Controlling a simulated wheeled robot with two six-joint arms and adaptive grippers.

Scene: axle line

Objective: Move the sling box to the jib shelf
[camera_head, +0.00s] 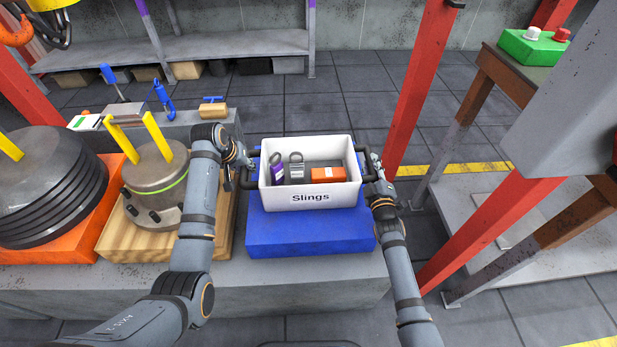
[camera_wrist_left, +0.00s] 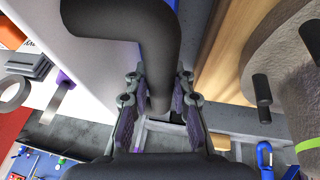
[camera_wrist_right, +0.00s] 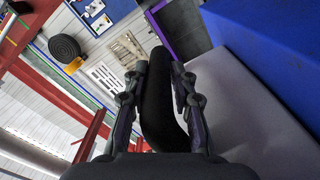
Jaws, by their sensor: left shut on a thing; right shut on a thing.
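The sling box (camera_head: 310,197) is a white open box labelled "Slings", with a black handle on each side. It holds a purple sling, a grey shackle-like piece and an orange block. It is upright over a blue block (camera_head: 310,236); I cannot tell whether it touches it. My left gripper (camera_head: 250,172) is shut on the left handle, which shows as a black bar in the left wrist view (camera_wrist_left: 160,60). My right gripper (camera_head: 371,176) is shut on the right handle, also seen in the right wrist view (camera_wrist_right: 160,105). I cannot tell which shelf is the jib shelf.
A grey bench (camera_head: 300,290) carries a wooden pallet (camera_head: 120,237) with a metal drum, and an orange base with stacked discs (camera_head: 40,190). A grey shelf (camera_head: 220,45) stands at the back. Red posts (camera_head: 415,90) and a table with a green control box (camera_head: 533,46) stand right.

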